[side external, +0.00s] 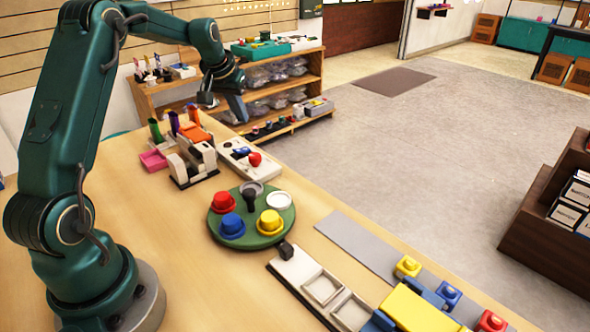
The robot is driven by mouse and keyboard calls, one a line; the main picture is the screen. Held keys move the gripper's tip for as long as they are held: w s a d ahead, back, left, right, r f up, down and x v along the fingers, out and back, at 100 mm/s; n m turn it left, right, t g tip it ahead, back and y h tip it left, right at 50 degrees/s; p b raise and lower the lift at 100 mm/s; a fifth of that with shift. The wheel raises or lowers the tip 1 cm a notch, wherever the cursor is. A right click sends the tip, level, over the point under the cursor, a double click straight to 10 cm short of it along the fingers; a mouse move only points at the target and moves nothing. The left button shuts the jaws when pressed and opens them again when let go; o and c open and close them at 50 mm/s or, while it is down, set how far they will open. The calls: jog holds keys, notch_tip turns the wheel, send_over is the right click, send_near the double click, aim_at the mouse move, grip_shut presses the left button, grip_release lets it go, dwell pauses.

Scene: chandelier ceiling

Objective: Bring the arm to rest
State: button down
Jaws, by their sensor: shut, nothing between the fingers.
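My gripper (238,112) is held up in the air at the end of my teal arm, near the far end of the wooden table (130,225). It looks small and partly turned away in this view. It is shut and empty, above and behind the white tray (252,160) with a red piece on it. It appears apart from everything on the table.
A round green turntable (247,234) holds red, blue and yellow hat-shaped pieces. Cups, blocks and a pink box (153,160) stand at the far left. Trays and a yellow block (418,312) are at the front right. Wooden shelves (310,75) stand behind.

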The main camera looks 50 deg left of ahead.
jog(key=w+d+r+m+t, duration=0.1)
jog(key=d+r+m+t, duration=0.1)
jog(key=d+r, duration=0.45)
jog(key=s+d+r+m+h, duration=0.1)
jog(key=s+d+r, duration=0.25)
jog(key=d, duration=0.25)
jog(key=s+d+r+m, duration=0.1)
jog(key=s+d+r, duration=0.2)
jog(key=s+d, duration=0.15)
jog(key=s+d+f, duration=0.4)
jog(key=s, duration=0.4)
jog(key=s+d+f+m+g+h, duration=0.1)
jog(key=s+d+f, duration=0.2)
jog(key=s, duration=0.4)
jog(key=shift+s+d+f+m, duration=0.3)
jog(key=shift+s+d+f, duration=0.05)
jog(key=shift+f, duration=0.25)
